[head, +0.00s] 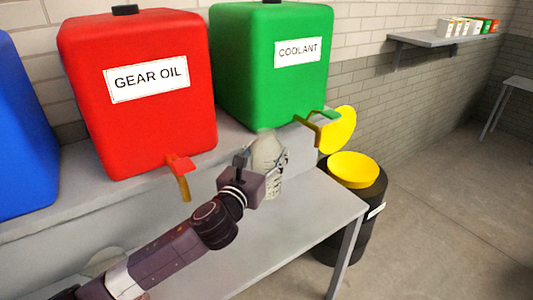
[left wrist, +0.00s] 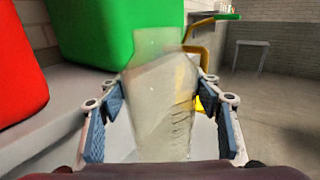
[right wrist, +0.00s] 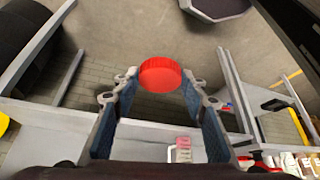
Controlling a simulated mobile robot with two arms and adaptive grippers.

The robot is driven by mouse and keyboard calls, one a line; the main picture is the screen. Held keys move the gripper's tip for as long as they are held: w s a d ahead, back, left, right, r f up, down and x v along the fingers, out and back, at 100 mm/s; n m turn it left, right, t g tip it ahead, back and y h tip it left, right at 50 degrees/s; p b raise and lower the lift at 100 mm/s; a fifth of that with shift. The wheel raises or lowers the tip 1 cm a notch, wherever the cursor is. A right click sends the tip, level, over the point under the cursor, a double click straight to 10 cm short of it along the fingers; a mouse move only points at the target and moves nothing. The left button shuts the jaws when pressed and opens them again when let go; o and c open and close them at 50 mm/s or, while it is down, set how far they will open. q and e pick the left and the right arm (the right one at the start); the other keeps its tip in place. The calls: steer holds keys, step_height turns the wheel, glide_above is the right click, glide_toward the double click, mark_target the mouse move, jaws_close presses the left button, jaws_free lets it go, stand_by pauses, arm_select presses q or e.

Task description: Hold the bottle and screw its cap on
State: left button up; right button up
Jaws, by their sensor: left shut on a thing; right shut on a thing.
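The bottle (head: 268,152) is pale and translucent, stands about upright and has an open neck on top in the left wrist view (left wrist: 160,100). My left gripper (head: 262,168) is shut around its body, with one finger on each side in the left wrist view. The bottle is in front of the green coolant tank, over the grey bench; I cannot tell if its base touches the bench. The red cap (right wrist: 160,75) is between the fingertips of my right gripper (right wrist: 160,88), which is shut on it. The right gripper and cap are outside the head view.
The red gear oil tank (head: 140,120), green coolant tank (head: 240,90) and a blue tank (head: 20,140) stand on a ledge behind the bench (head: 310,215). A black bin (head: 370,200) with yellow top stands beyond the bench.

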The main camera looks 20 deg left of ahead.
arm_select(q)
steer(key=c, duration=0.6)
